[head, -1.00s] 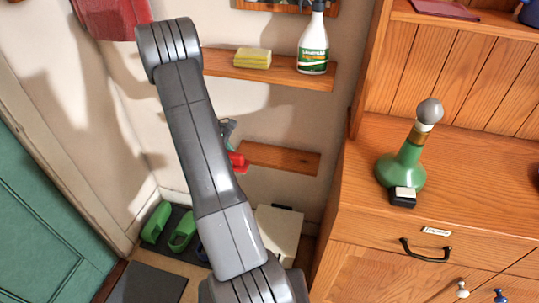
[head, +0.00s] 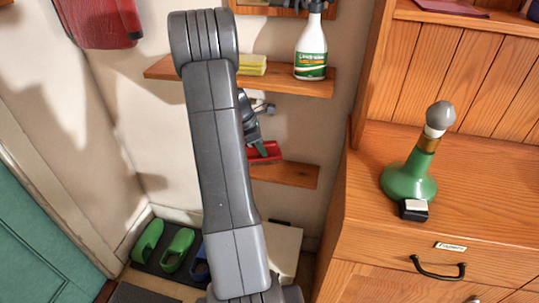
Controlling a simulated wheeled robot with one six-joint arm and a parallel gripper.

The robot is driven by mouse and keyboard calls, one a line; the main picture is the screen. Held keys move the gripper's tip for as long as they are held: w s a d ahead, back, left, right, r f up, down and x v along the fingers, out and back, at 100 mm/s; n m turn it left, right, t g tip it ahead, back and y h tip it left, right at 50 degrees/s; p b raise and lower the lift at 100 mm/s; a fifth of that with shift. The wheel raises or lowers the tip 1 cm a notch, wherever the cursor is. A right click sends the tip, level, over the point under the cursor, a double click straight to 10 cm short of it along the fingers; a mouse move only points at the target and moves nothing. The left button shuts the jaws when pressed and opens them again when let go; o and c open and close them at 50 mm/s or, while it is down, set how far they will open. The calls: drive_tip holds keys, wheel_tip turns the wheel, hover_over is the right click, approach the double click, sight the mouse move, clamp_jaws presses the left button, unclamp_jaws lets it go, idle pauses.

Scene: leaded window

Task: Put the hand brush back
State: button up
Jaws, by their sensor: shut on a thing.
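My gripper (head: 255,128) shows only in part beside my forearm, in the middle of the head view. My arm hides much of it. It is shut on a red thing with a dark green part, which I take to be the hand brush (head: 270,152). The brush shows just below the gripper, in front of the wall and over the left part of the lower wooden shelf (head: 290,176) in the picture. I cannot tell whether it touches the shelf. Its left end is hidden behind my arm.
An upper shelf (head: 160,68) holds a yellow sponge (head: 252,65) and a white spray bottle (head: 311,50). A wooden cabinet (head: 365,165) with a green bottle (head: 408,180) stands at right. Green shoes (head: 178,250) lie on the floor. A red thing (head: 100,22) hangs at upper left.

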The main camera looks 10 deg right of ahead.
sight(269, 153)
drive_tip(key=d, duration=0.2)
drive_tip(key=shift+d+f, duration=0.1)
drive_tip(key=shift+d, duration=0.3)
wheel_tip(269, 153, down, 4)
drive_tip(key=shift+r+b, duration=0.25)
drive_tip(key=shift+b, duration=0.25)
drive_tip(key=shift+r, duration=0.1)
drive_tip(key=o, duration=1)
drive_tip(key=shift+o, duration=0.2)
